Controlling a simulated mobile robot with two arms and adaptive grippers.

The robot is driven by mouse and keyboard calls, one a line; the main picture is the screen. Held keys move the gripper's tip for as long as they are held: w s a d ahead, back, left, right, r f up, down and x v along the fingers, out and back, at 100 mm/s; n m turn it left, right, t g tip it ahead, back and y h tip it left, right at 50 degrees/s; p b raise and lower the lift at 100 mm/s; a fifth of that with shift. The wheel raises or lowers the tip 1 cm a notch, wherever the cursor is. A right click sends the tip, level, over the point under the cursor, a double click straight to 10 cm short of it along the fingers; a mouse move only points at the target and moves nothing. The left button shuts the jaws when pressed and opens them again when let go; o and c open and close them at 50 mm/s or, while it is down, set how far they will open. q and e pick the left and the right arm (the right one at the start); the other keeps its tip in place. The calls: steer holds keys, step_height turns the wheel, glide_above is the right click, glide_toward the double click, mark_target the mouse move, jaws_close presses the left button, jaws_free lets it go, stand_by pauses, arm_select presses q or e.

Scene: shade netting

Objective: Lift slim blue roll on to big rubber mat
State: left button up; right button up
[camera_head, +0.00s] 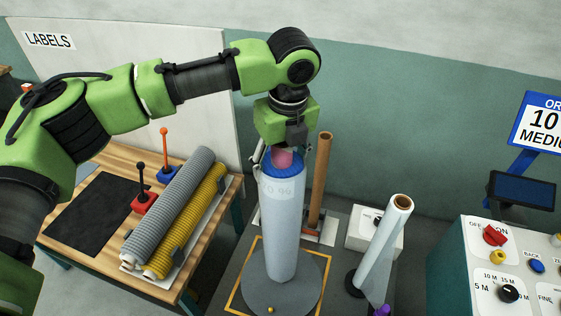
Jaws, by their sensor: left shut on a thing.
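The slim blue roll (280,225) stands upright in the middle of the view, pale blue along its side and darker blue at its top end. Its lower end is over a round grey plate (255,298); I cannot tell whether it touches. My left gripper (283,152) points down at the roll's top and is shut on its pink core end. The fingers partly hide the core. A flat black mat (90,215), likely the big rubber mat, lies bare on the wooden table at the left. My right gripper is not in view.
Grey (170,205) and yellow (188,222) ribbed rolls lie beside the mat, near red (144,202) and blue (168,176) lever stands. A brown tube (320,180) stands behind the blue roll, and a pale roll (382,250) leans at its right. A control panel (480,255) is at far right.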

arm_select(q)
steer(key=shift+r, duration=2.5)
